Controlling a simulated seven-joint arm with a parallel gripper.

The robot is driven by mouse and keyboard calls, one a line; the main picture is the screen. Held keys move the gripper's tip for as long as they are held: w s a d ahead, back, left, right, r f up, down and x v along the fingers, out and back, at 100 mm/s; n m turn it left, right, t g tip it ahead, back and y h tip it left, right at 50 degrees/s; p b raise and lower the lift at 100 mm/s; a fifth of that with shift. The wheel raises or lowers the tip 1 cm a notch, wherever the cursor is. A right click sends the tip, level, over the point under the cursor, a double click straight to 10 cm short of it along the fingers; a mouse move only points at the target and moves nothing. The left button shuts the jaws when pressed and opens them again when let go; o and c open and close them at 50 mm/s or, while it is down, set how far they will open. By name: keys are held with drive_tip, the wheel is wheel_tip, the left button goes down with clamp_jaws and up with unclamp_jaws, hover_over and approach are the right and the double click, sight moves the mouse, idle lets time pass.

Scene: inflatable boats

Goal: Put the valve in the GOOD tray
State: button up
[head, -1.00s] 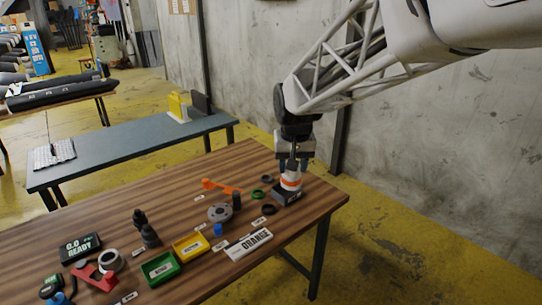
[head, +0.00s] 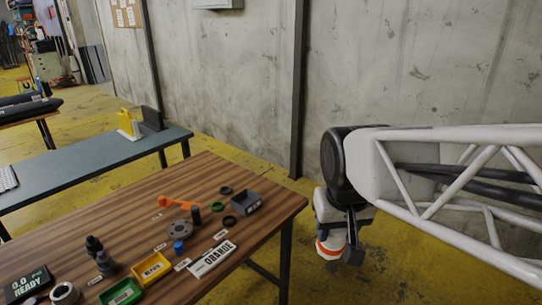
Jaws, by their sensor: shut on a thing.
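My gripper (head: 338,245) hangs off to the right of the wooden table, in front of the yellow floor. It is shut on a white piece with an orange band, which looks like the valve (head: 328,248). One dark finger shows to its right; the grip itself is partly hidden. A green tray (head: 121,293) sits at the table's front left, far to the left of my gripper. A yellow tray (head: 152,268) is right behind it. A grey tray (head: 246,203) stands near the table's right end. The labels on these trays are too small to read surely.
A white ORANGE sign (head: 212,258), a grey flanged disc (head: 179,229), a blue cap (head: 179,247), an orange tool (head: 178,202), dark fittings (head: 104,262) and rings crowd the wooden table (head: 60,240). A black READY display (head: 28,284) is at front left. The table's back left is clear.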

drive_tip(key=s+d+f, duration=0.2)
drive_tip(key=s, duration=0.5)
drive_tip(key=w+a+f+n+g, duration=0.1)
drive_tip(key=w+a+f, duration=0.1)
drive_tip(key=w+a, duration=0.9)
drive_tip(key=w+a+f+n, duration=0.1)
drive_tip(key=w+a+f, duration=0.1)
drive_tip(key=w+a, duration=0.95)
drive_tip(key=s+a+f, duration=0.1)
drive_tip(key=a+f, duration=0.4)
drive_tip(key=a, duration=0.6)
drive_tip(key=s+a+f+g, duration=0.1)
drive_tip(key=a+f, duration=0.4)
drive_tip(key=a, duration=0.6)
drive_tip(key=s+a+f+n, duration=0.1)
drive_tip(key=a+f, duration=0.4)
drive_tip(key=a, duration=0.7)
drive_tip(key=shift+s+f, duration=0.35)
drive_tip(key=shift+s, duration=0.25)
drive_tip(key=shift+f, duration=0.15)
drive_tip(key=shift+f, duration=2.1)
drive_tip(key=shift+f, duration=1.05)
